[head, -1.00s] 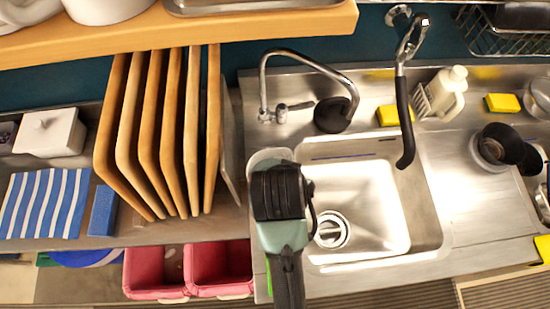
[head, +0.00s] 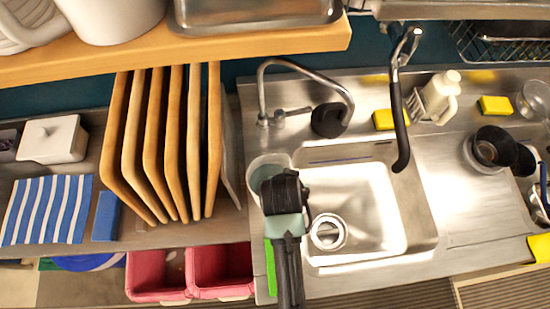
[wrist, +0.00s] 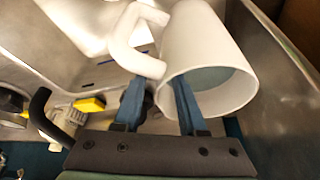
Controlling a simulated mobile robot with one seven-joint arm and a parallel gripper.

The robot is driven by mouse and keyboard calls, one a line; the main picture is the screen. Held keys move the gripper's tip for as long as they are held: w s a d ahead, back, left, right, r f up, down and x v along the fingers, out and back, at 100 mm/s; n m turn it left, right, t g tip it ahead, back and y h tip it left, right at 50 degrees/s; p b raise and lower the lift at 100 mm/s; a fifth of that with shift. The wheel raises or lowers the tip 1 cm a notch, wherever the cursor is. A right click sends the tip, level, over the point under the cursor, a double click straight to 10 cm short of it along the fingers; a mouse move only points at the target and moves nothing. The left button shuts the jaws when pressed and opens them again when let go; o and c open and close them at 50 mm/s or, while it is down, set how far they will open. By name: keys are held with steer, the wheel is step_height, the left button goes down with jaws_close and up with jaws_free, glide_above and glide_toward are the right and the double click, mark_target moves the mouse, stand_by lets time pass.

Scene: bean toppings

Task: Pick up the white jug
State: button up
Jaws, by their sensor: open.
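The white jug (head: 258,170) stands on the counter at the left edge of the sink in the head view, partly covered by my arm. In the wrist view the jug (wrist: 190,38) shows its round mouth towards the camera, with its handle (wrist: 122,45) on the left. My gripper (wrist: 158,88) is open. Its right blue finger overlaps the left part of the jug's mouth, and its left finger lies just below the handle. I cannot tell whether either finger touches the jug. In the head view my fingertips are hidden.
A steel sink (head: 355,210) lies right of the jug, with a curved tap (head: 300,65) behind. Upright wooden boards (head: 165,140) stand close on the left. A wooden shelf (head: 250,40) overhangs the back left. A white bottle (head: 440,95) stands behind the sink.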

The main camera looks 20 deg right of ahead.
jaws_close()
steer(key=shift+s, duration=0.1)
stand_by(1.1)
